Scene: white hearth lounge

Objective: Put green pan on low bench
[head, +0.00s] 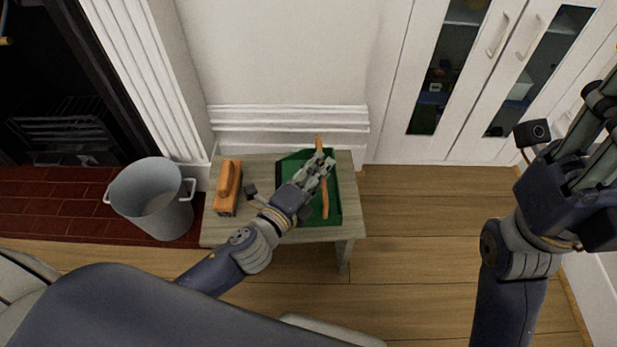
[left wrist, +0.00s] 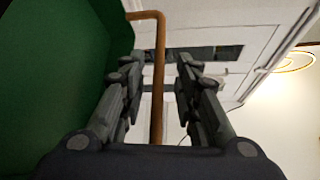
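The green pan (head: 333,208), a flat dark green tray with a long orange-brown bar handle (head: 324,195), is at the right side of the low bench (head: 262,167), a pale wooden one. It looks flat on or just over the bench top; I cannot tell if it touches. My left gripper (head: 321,172) is over the pan at its handle. In the left wrist view the handle (left wrist: 158,80) runs between my two spread fingers with gaps on both sides, and the pan (left wrist: 50,75) fills the left. My right gripper (head: 602,125) is raised at the right, its fingertips cut off.
An orange block with a handle on top (head: 228,188) stands on the bench's left side. A grey metal bucket (head: 155,200) is left of the bench, by the fireplace. White cabinet doors (head: 475,80) are behind at right. The wooden floor right of the bench is clear.

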